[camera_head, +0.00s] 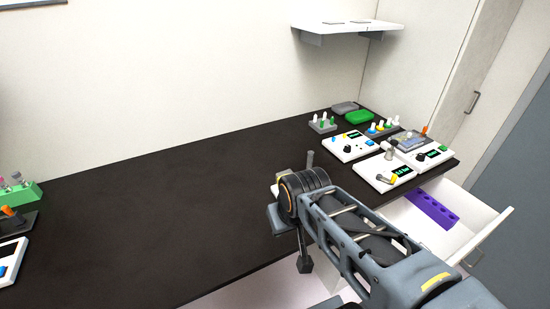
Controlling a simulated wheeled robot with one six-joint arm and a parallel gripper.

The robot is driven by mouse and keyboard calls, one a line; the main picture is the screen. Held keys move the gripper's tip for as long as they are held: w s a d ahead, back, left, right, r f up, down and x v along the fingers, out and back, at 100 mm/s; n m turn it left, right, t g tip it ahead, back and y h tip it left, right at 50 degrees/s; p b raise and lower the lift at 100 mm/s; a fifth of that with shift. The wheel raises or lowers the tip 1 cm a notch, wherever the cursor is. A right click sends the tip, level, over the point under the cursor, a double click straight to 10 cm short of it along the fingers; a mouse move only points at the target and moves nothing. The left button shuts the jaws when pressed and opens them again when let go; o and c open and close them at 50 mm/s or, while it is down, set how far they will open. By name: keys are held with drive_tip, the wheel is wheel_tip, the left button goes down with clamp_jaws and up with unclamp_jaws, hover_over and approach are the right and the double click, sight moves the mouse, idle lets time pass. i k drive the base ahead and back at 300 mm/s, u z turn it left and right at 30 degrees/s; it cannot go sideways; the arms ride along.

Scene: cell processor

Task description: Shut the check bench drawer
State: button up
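The check bench drawer is the white drawer (488,238) under the right end of the dark bench. It is pulled out, with its front panel well clear of the bench edge. A purple rack with holes (432,209) lies inside it. Part of the drawer is hidden behind my arm. My gripper (279,213) is over the front part of the bench, left of the drawer and apart from it. The wrist hides most of it, so I cannot tell whether its fingers are open or shut.
White devices with displays (389,172) and racks of coloured tubes (383,130) crowd the bench's right end above the drawer. A green rack (18,191) stands at the left edge. The middle of the dark bench top (150,205) is clear. A grey door (528,180) is at the far right.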

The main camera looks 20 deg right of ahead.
sight(477, 221)
drive_tip(key=z, duration=0.35)
drive_tip(key=k, duration=0.5)
drive_tip(key=z, duration=1)
drive_tip(key=k, duration=0.8)
drive_tip(key=z, duration=1.2)
drive_tip(key=i, duration=1.3)
drive_tip(key=u, duration=1)
drive_tip(key=i, duration=0.55)
drive_tip(key=z, duration=0.05)
